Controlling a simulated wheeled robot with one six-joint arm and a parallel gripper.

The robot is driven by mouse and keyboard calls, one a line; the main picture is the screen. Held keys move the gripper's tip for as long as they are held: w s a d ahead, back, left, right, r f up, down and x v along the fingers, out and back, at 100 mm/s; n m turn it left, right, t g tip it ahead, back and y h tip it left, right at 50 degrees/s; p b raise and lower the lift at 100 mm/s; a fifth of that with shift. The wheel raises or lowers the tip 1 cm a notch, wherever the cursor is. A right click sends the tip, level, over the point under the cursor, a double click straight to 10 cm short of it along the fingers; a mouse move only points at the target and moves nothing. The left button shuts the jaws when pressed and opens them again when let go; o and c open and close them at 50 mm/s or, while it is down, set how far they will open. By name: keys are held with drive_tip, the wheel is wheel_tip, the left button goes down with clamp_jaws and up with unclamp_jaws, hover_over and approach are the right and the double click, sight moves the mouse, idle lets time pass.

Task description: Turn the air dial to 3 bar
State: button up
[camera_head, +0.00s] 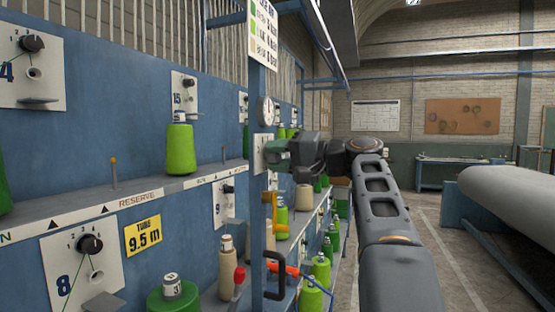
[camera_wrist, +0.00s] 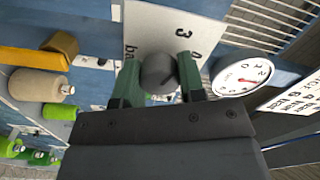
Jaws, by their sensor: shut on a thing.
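The air dial is a round grey knob (camera_wrist: 159,73) on a white plate (camera_wrist: 190,22) that shows a "3" and part of the word "bar". My gripper (camera_wrist: 158,82) has its green fingers on both sides of the knob and is shut on it. In the head view my gripper (camera_head: 279,153) reaches the white plate (camera_head: 258,155) on the blue post and hides the knob. A round white gauge (camera_wrist: 241,76) with a red needle sits beside the plate, and it also shows above my gripper in the head view (camera_head: 264,110). I cannot read its value surely.
Below the plate, a yellow bracket (camera_head: 269,212), a black handle (camera_head: 274,277) and an orange-red tool (camera_head: 287,269) stick out from the post. Green and beige yarn cones (camera_head: 180,150) stand on the blue rack's shelves. The aisle floor (camera_head: 462,245) at right is open.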

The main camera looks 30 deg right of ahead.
idle(0.4)
drive_tip(key=o, duration=0.9)
drive_tip(key=shift+o, duration=0.2)
drive_tip(key=v, duration=1.3)
drive_tip(key=shift+s+d, duration=0.25)
drive_tip(key=shift+s, duration=0.1)
